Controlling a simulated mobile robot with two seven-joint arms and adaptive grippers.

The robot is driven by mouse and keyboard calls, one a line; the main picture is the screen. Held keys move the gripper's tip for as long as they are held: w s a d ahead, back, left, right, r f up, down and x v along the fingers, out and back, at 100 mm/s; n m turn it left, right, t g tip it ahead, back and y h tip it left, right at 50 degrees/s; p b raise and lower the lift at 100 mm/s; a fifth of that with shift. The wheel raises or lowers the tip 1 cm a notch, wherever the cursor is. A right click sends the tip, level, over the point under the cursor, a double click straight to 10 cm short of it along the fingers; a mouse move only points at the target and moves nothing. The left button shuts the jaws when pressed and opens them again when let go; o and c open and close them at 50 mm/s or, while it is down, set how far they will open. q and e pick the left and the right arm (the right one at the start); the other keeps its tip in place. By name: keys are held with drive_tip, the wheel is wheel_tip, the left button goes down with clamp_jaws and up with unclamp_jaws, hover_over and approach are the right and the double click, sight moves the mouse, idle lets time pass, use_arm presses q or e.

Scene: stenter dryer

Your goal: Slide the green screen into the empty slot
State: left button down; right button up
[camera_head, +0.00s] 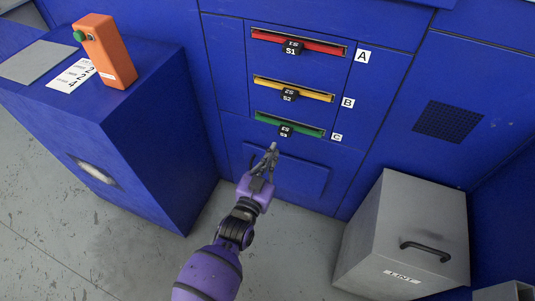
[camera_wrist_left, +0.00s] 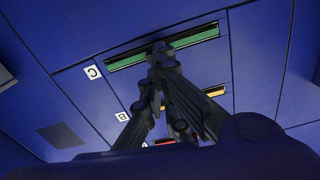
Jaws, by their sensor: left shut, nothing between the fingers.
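The green screen (camera_head: 290,124) sits in the lowest slot, beside label C, with its front edge in line with the slot. Its black handle (camera_head: 286,130) is marked S3. My left gripper (camera_head: 272,147) is shut and empty, its tips just below and left of that handle. In the left wrist view the closed fingers (camera_wrist_left: 160,50) overlap the middle of the green screen (camera_wrist_left: 198,37), so its handle is hard to make out. I cannot tell whether the tips touch it. My right gripper is in neither view.
Above are a red screen (camera_head: 325,46) beside label A and a yellow screen (camera_head: 315,93) beside label B, both in slots. A grey LINT bin (camera_head: 385,225) stands at right. A blue cabinet (camera_head: 150,140) at left carries an orange box (camera_head: 109,55) with a green button.

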sight(283, 135)
use_arm(q)
drive_tip(key=b+x, duration=0.2)
drive_tip(key=x, duration=0.2)
drive_tip(key=shift+w+d+f, duration=0.15)
drive_tip(key=shift+w+d, duration=0.05)
drive_tip(key=shift+w, duration=0.05)
drive_tip(key=shift+w+d+b, duration=0.2)
drive_tip(key=shift+w+b, duration=0.15)
drive_tip(key=shift+w, duration=0.2)
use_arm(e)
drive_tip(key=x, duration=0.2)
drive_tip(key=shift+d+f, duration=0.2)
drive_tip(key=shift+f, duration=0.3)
use_arm(q)
drive_tip(key=shift+w+d, duration=0.2)
drive_tip(key=shift+w, duration=0.5)
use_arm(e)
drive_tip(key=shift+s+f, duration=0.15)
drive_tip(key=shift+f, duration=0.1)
